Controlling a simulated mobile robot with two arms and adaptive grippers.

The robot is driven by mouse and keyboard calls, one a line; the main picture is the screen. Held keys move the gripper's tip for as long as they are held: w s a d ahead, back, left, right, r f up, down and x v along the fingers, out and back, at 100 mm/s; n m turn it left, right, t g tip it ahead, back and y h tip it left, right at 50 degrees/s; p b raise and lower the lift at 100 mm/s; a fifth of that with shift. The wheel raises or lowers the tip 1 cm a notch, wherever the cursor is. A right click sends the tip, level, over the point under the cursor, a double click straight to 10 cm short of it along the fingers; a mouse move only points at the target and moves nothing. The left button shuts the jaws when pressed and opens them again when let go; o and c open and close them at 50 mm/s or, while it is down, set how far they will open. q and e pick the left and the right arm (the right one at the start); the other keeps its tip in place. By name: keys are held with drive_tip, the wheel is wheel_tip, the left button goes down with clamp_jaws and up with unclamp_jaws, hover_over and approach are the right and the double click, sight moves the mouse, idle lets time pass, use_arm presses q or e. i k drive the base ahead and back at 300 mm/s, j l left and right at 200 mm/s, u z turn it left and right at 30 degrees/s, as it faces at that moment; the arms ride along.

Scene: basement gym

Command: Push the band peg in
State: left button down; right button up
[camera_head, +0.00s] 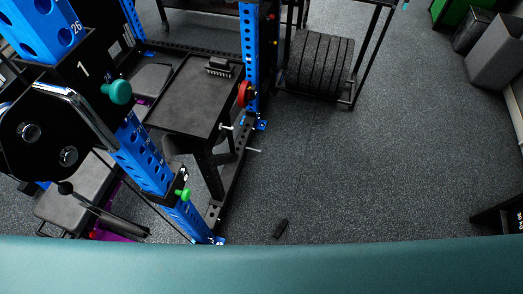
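A blue and black power rack stands at the left, with a blue upright (140,150) full of holes. Two thin pale pegs stick out near its base: an upper peg (226,127) and a lower peg (253,150). A large green knob (117,92) and a smaller green knob (183,193) sit on the near upright. A red round knob (244,94) is by the far upright. I cannot tell for sure which part is the band peg, or how deep any peg sits. Neither of my grippers is in view.
Black weight plates (318,62) stand in a rack behind. The speckled floor (390,150) at right is clear.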

sight(260, 151)
drive_tip(key=i+l+u, duration=0.15)
drive_tip(key=l, duration=0.2)
drive_tip(key=i+l+u, duration=0.3)
drive_tip(key=l, duration=0.5)
drive_tip(key=i+j, duration=0.05)
drive_tip(key=i, duration=0.1)
